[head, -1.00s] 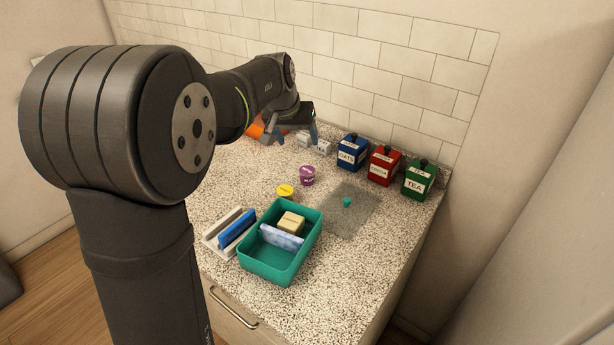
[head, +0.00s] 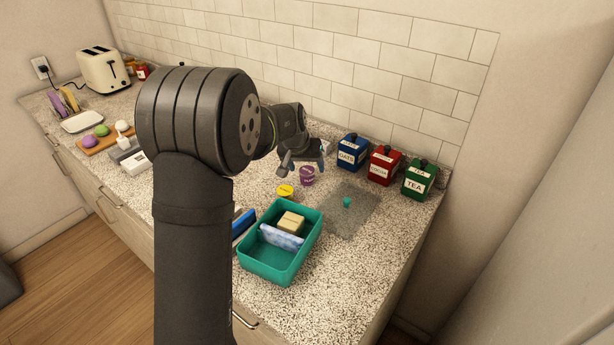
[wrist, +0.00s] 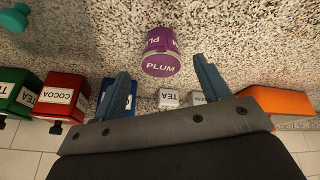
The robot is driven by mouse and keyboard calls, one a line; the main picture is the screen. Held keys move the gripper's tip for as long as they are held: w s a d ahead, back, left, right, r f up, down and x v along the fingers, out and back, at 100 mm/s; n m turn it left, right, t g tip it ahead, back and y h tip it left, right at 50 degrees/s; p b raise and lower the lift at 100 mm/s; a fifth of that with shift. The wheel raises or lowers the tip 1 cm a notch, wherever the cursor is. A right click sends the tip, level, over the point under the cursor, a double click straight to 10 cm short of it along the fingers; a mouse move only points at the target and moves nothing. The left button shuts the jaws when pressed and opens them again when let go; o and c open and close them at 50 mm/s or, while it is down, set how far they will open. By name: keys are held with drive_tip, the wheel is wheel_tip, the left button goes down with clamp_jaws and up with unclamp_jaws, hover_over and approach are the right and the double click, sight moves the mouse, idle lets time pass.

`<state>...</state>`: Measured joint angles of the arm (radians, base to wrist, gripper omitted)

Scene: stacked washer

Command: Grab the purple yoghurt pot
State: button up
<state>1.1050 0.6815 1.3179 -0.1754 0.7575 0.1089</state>
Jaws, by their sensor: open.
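The purple yoghurt pot (head: 307,176) stands upright on the speckled counter, a little in front of my gripper in the head view. In the wrist view the purple pot (wrist: 162,52), with PLUM on its lid, lies ahead of the gap between the fingers. My gripper (wrist: 158,82) is open and empty, its two blue-grey fingers to either side of that gap. In the head view my gripper (head: 301,163) is close to the pot, behind and slightly left of it. I cannot tell whether a fingertip touches the pot.
A yellow-lidded pot (head: 285,191) stands near the purple one. Blue (head: 351,153), red (head: 384,166) and green (head: 418,180) canisters line the wall.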

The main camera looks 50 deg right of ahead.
sight(307, 170)
drive_tip(key=x, duration=0.3)
drive_tip(key=shift+w+f, duration=0.15)
drive_tip(key=shift+f, duration=0.1)
drive_tip(key=c, duration=1.1)
drive_tip(key=shift+o, duration=0.2)
drive_tip(key=shift+r, duration=0.15)
